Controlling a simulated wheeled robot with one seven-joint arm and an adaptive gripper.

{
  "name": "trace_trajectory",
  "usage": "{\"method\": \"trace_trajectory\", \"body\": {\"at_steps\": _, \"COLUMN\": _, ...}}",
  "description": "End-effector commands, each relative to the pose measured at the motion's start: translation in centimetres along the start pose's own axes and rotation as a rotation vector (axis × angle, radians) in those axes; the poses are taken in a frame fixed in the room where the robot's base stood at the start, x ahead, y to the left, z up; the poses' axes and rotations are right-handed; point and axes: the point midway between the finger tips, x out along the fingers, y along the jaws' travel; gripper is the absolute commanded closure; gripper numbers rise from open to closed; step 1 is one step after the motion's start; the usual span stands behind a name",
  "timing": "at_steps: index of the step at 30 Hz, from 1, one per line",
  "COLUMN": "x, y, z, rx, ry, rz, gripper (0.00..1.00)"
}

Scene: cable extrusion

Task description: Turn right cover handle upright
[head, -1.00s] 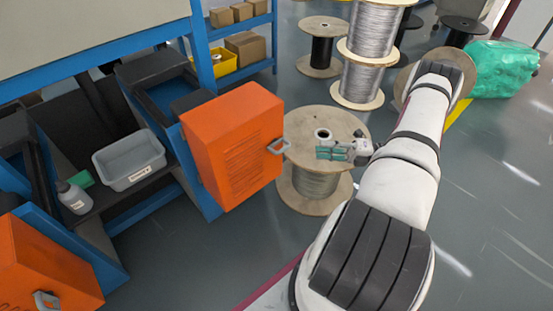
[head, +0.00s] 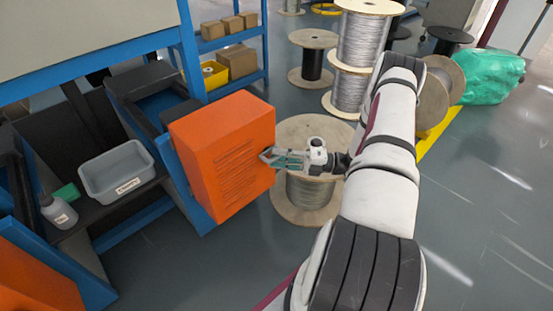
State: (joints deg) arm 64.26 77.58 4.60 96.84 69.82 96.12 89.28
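The right orange cover (head: 222,155) stands on the blue machine frame left of centre in the head view. Its grey handle sits on the cover's right edge and is now largely hidden by my gripper. My gripper (head: 270,158) has its fingertips at the handle, at the cover's right edge. The fingers and the handle overlap in the picture, so I cannot tell whether the fingers are closed on it.
A large wooden spool (head: 305,197) stands on the floor below and behind my gripper. A grey bin (head: 118,172) and a white bottle (head: 59,212) sit on the dark bench at left. Another orange cover (head: 38,275) is at lower left. Wire spools (head: 364,42) stand behind.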

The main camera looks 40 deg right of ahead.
Motion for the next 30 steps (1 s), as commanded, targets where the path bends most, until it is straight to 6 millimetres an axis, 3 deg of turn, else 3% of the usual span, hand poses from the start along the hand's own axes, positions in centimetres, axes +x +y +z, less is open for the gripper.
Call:
{"method": "trace_trajectory", "body": {"at_steps": 5, "x": 1.06, "y": -0.02, "z": -0.02, "rx": 0.0, "ry": 0.0, "rz": -0.001, "gripper": 0.69}}
{"method": "trace_trajectory", "body": {"at_steps": 13, "x": 1.17, "y": 0.01, "z": -0.01, "rx": 0.0, "ry": 0.0, "rz": -0.001, "gripper": 0.69}}
{"method": "trace_trajectory", "body": {"at_steps": 18, "x": 1.16, "y": 0.04, "z": 0.0, "rx": 0.0, "ry": 0.0, "rz": 0.001, "gripper": 1.0}}
{"method": "trace_trajectory", "body": {"at_steps": 30, "x": 1.21, "y": 0.51, "z": 0.17, "rx": -0.03, "ry": 0.007, "rz": -0.018, "gripper": 1.0}}
